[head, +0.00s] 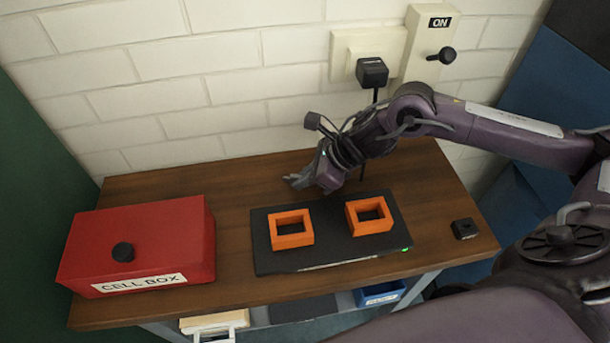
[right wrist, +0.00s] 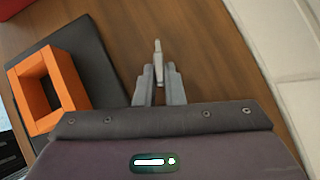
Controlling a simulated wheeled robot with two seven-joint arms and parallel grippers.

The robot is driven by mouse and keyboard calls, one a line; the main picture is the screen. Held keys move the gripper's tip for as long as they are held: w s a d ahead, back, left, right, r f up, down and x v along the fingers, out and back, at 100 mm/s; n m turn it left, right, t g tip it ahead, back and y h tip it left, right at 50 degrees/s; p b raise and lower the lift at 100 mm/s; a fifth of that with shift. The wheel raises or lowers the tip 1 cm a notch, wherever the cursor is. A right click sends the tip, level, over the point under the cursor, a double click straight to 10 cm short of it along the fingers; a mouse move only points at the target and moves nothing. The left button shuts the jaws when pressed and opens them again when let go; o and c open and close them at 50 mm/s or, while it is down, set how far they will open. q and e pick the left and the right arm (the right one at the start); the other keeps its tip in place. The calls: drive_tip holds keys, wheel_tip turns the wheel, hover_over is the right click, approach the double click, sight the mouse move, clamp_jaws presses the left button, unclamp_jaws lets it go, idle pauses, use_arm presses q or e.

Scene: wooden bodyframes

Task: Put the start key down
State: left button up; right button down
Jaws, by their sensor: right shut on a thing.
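My right gripper (head: 308,180) is over the back of the wooden table, behind the black pad. In the right wrist view its two grey fingers (right wrist: 159,78) are close together and shut on a small, slim, light grey thing, which I take to be the start key (right wrist: 157,52). The key sticks out past the fingertips above bare wood. Its held end is hidden between the fingers. I cannot make the key out in the head view, and I cannot tell whether it touches the table. My left gripper is not in view.
The black pad (head: 330,259) bears two orange square frames (head: 292,240) (head: 353,219). A red cell box (head: 140,245) stands at left, a small black block (head: 465,229) at right. The wall holds a black plug (head: 372,72) and an ON switch panel (head: 432,30). Wood (head: 225,185) behind the pad is bare.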

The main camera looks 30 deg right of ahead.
drive_tip(key=shift+f, duration=0.2)
drive_tip(key=c, duration=1.5)
unclamp_jaws()
drive_tip(key=shift+c, duration=0.2)
drive_tip(key=shift+r, duration=0.2)
drive_tip(key=shift+d+r, duration=0.1)
drive_tip(key=shift+r, duration=0.05)
drive_tip(key=b+v, duration=0.2)
drive_tip(key=v, duration=0.9)
drive_tip(key=shift+s+d+r, duration=0.2)
drive_tip(key=shift+r, duration=0.1)
